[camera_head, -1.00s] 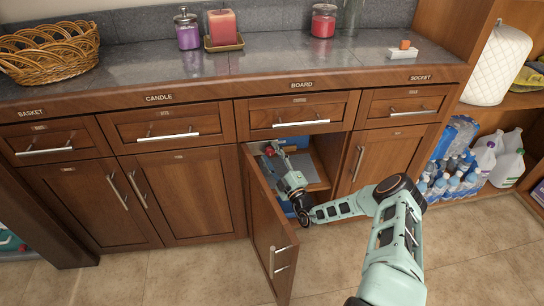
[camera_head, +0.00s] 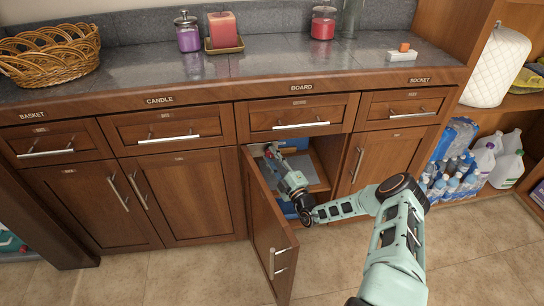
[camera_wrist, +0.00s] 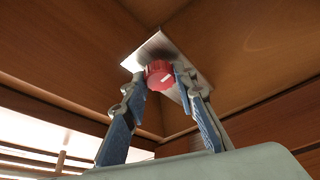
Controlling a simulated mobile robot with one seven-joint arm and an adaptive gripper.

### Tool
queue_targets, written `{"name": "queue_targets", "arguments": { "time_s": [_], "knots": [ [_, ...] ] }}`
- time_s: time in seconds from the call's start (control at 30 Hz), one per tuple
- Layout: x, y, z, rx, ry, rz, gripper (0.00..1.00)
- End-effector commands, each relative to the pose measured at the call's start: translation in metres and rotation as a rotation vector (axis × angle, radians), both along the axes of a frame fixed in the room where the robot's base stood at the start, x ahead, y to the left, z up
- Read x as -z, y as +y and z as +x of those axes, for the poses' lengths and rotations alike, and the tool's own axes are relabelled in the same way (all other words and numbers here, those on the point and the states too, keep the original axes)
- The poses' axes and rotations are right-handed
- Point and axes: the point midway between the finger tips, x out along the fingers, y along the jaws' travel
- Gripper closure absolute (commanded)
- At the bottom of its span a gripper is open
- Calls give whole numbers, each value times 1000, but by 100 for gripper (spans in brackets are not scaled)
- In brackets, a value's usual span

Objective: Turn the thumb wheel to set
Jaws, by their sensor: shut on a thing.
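The thumb wheel (camera_wrist: 159,75) is a small red ribbed knob with a white mark on its face. It sits on a pale metal plate (camera_wrist: 150,46) in an upper corner of the wooden cabinet interior. My gripper (camera_wrist: 161,76) has one blue-grey finger on each side of the wheel and is shut on it. In the head view, my gripper (camera_head: 271,152) reaches into the open cabinet below the BOARD label. The wheel is too small to make out clearly there.
The open cabinet door (camera_head: 270,235) stands out to the left of my arm. The drawer above the opening (camera_head: 297,115) is shut. Water bottles (camera_head: 455,175) stand on the shelf at right. The counter holds a basket (camera_head: 50,55) and candles (camera_head: 222,28).

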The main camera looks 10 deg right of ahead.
Motion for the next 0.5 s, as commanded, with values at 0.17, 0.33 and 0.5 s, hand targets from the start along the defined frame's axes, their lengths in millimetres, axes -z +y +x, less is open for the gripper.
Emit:
{"name": "queue_targets", "arguments": {
  "time_s": [0.17, 0.33, 0.5],
  "knots": [
    [-5, -1, 0, 0, 1, -141, 98],
    [-7, -1, 0, 0, 1, -303, 98],
    [-9, 0, 0, -1, 1, -465, 98]
  ]
}}
